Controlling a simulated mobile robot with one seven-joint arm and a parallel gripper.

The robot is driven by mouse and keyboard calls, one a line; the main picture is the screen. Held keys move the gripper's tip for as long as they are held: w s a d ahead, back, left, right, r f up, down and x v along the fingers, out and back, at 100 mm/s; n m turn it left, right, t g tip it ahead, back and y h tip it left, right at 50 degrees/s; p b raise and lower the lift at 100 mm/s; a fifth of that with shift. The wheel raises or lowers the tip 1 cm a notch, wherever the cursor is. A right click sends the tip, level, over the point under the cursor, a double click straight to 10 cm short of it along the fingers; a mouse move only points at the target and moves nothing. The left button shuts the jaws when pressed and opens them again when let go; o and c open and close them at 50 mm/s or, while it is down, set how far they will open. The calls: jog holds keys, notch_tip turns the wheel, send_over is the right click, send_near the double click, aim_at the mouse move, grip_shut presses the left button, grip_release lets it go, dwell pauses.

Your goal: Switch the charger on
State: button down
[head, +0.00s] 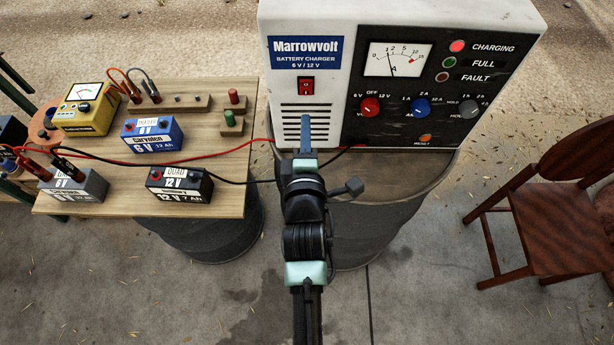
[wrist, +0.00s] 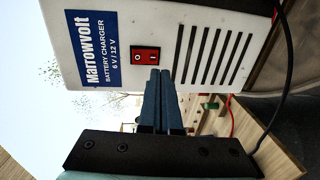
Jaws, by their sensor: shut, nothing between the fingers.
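The Marrowvolt charger (head: 400,20) is a white box with a black front panel, standing on a drum. Its red rocker switch (head: 306,87) is on the white side under the blue label, and it also shows in the wrist view (wrist: 145,55). My gripper (head: 305,119) is shut and empty, with its fingertips just below the switch, in front of the vent slots. In the wrist view the closed fingertips (wrist: 161,72) are close to the switch; I cannot tell whether they touch it. The CHARGING lamp (head: 457,46) looks bright red; FULL and FAULT look dim.
A wooden board (head: 110,208) on the left holds several batteries, a yellow meter (head: 86,108) and clips. Red and black leads run from the charger to clips at a grey battery (head: 75,186). A wooden chair (head: 560,230) stands at the right. A drum (head: 385,215) supports the charger.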

jog(key=s+f+b, duration=0.1)
jog(key=s+b, duration=0.1)
jog(key=s, duration=0.6)
jog(key=shift+f, duration=0.25)
jog(key=shift+r, duration=0.1)
